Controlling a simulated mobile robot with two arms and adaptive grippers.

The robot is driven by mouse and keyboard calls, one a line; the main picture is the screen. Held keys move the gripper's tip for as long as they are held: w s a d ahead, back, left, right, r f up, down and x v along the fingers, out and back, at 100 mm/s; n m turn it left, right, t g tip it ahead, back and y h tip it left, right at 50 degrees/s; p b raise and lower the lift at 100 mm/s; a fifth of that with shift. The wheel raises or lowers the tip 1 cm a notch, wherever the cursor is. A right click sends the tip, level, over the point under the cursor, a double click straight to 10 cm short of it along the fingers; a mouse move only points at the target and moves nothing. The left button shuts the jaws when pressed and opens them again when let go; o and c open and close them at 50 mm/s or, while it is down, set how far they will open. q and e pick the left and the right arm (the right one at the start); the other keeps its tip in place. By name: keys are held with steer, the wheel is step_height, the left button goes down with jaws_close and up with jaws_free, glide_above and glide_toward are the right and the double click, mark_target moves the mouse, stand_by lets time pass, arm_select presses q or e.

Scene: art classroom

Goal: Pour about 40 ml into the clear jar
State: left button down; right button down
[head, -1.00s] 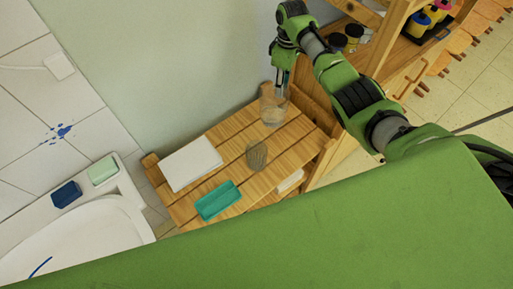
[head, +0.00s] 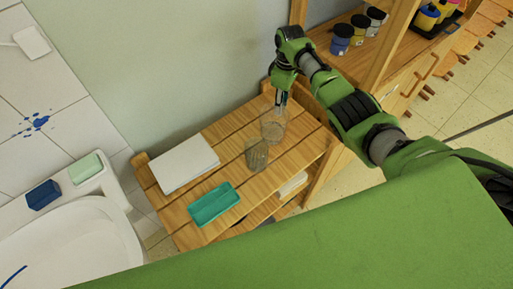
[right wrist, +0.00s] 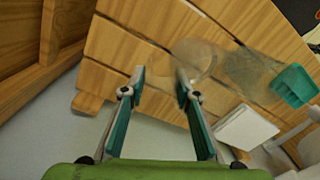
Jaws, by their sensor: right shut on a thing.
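My right gripper (head: 280,102) reaches down over the wooden slatted table. It is shut on a clear, see-through vessel (head: 273,126) by its upper part. In the right wrist view the gripper (right wrist: 160,80) has the vessel (right wrist: 196,60) at its fingertips, very faint against the wood. A second see-through vessel, a greyish jar (head: 257,154), stands on the table just in front of the held one. It also shows in the right wrist view (right wrist: 250,70), right of the held vessel. The liquid level in either cannot be told. My left gripper is not in view.
On the slatted table (head: 232,133) lie a white pad (head: 184,163) and a teal tray (head: 214,204), left of the jar. A wooden shelf with paint pots (head: 341,38) stands behind my right arm. A white sink (head: 75,240) is at left.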

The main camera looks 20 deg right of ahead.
steer(key=shift+r, duration=0.1)
steer(key=shift+t+h, duration=0.6)
steer(key=shift+h, duration=0.2)
steer(key=r+p, duration=0.1)
steer(key=p, duration=0.1)
steer(key=s+r+p, duration=0.1)
steer(key=p, duration=0.2)
steer(key=a+r+p, duration=0.1)
steer(key=r+p, duration=0.1)
steer(key=p, duration=0.1)
steer(key=shift+s+a+r, duration=0.1)
steer(key=shift+s, duration=0.05)
steer(key=s+a+r+t+h, duration=0.6)
steer(key=a+r+h, duration=0.1)
steer(key=shift+s+a+r+t, duration=0.2)
steer(key=shift+s+r+t, duration=0.1)
steer(key=shift+r, duration=0.1)
steer(key=shift+s+a+f+t+h+b, duration=0.15)
steer(key=shift+s+a+t+h+b, duration=0.15)
steer(key=shift+h+b, duration=0.1)
